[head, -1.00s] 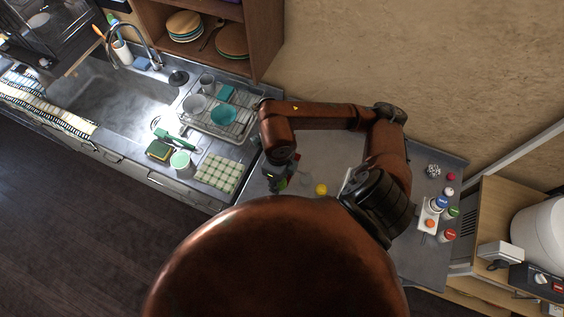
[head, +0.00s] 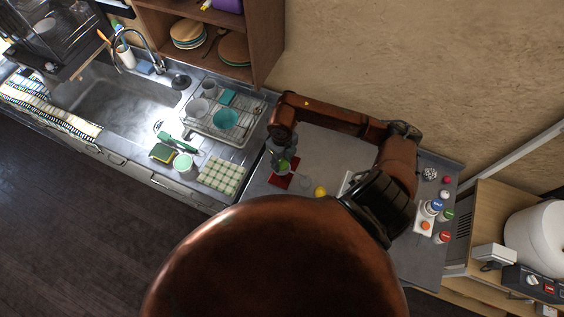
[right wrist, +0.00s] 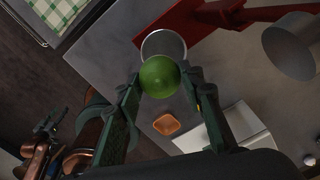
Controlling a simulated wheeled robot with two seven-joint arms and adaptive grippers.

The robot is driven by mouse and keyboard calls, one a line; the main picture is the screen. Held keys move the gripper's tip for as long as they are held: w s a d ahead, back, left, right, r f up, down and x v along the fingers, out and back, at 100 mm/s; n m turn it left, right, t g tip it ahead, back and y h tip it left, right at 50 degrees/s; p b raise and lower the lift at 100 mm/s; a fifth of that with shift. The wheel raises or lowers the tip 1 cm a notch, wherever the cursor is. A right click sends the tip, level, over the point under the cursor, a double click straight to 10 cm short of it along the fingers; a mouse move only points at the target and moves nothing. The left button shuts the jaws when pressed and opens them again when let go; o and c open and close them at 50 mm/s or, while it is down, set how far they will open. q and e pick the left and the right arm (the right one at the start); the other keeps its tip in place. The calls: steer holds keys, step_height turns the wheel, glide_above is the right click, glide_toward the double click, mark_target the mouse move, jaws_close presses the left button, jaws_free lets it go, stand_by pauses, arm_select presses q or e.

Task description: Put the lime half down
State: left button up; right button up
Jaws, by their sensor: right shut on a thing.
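My right gripper (head: 282,165) is shut on the lime half (right wrist: 160,76), a rounded green piece between the two fingertips in the right wrist view. In the head view the lime half (head: 284,168) shows as a small green spot at the gripper, over the grey counter. In the right wrist view a pale round rim (right wrist: 164,34) lies behind the lime half; I cannot tell the gap between them. A red thing (right wrist: 190,22) lies beside that rim, and shows as red patches under the gripper in the head view (head: 281,182).
A yellow round thing (head: 320,192) is right of the gripper. A small orange thing (right wrist: 167,124), a white slab (right wrist: 235,132) and a grey cylinder (right wrist: 290,47) are nearby. The dish rack (head: 222,120) and checked cloth (head: 222,176) are to the left; several capped jars stand right.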

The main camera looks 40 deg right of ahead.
mark_target(282, 165)
steer(key=shift+w+d+f, duration=0.4)
steer(key=shift+w+f, duration=0.1)
steer(key=shift+f, duration=0.3)
step_height(282, 165, down, 3)
steer(key=shift+w+f+p, duration=0.1)
steer(key=shift+f+p, duration=0.05)
steer(key=shift+p, duration=0.65)
steer(key=shift+f, duration=0.15)
steer(key=shift+f+b, duration=0.25)
steer(key=shift+b, duration=0.2)
steer(key=o, duration=0.8)
steer(key=shift+c, duration=0.2)
steer(key=o, duration=0.4)
steer(key=shift+c, duration=0.2)
